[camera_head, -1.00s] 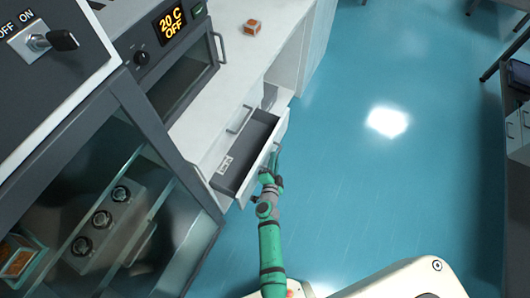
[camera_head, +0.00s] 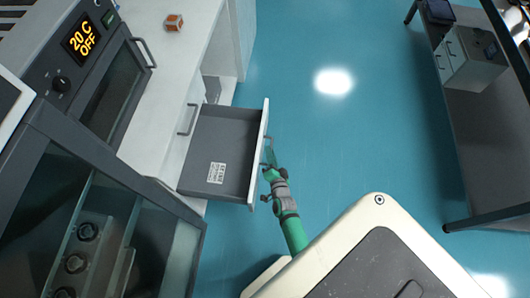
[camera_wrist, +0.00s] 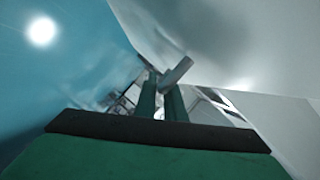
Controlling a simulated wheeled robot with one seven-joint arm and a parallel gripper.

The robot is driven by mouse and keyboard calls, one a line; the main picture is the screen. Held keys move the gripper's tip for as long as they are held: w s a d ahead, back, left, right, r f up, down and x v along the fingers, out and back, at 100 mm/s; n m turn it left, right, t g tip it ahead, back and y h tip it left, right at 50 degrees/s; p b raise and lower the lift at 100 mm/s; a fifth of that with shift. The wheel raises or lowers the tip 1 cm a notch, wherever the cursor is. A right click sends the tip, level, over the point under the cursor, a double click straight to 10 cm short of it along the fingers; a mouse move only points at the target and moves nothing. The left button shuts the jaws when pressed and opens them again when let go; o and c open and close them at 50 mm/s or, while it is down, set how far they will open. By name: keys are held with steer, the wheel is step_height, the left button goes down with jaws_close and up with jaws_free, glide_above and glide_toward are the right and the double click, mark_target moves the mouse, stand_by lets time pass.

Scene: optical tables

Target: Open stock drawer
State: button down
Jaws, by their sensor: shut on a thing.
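The stock drawer (camera_head: 222,135) is a grey tray with a white front panel (camera_head: 259,150), pulled far out from the white bench. A label (camera_head: 217,172) lies on its floor and I see nothing else in it. My gripper (camera_head: 269,160) is at the outer side of the front panel, shut on the drawer handle (camera_head: 268,148). In the wrist view, my two green fingers (camera_wrist: 162,100) close around the grey handle bar (camera_wrist: 176,75), with the pale drawer front at the right.
An oven (camera_head: 105,85) reading 20 C OFF and a small orange box (camera_head: 174,22) stand on the bench. Blue floor (camera_head: 370,150) is clear to the right, up to a grey table (camera_head: 485,140).

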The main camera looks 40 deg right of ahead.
stand_by(0.3)
steer(key=c, duration=1.8)
jaws_free()
steer(key=shift+c, duration=0.2)
steer(key=shift+s, duration=0.1)
steer(key=v, duration=1)
steer(key=shift+s+a, duration=0.2)
steer(key=shift+s, duration=0.1)
steer(key=shift+r, duration=0.15)
steer(key=s+a+r+n+y, duration=0.2)
steer(key=s+a+r+n, duration=0.3)
steer(key=a+r, duration=0.3)
steer(key=s+a+r+n+t+y, duration=0.1)
steer(key=s+a+r+n+y, duration=0.2)
steer(key=a+r+n, duration=0.3)
steer(key=s+a+r+n+y, duration=0.2)
steer(key=s+a+r+n, duration=0.4)
steer(key=a+r, duration=0.5)
steer(key=a, duration=0.3)
steer(key=shift+s+t, duration=0.3)
steer(key=shift+s, duration=0.05)
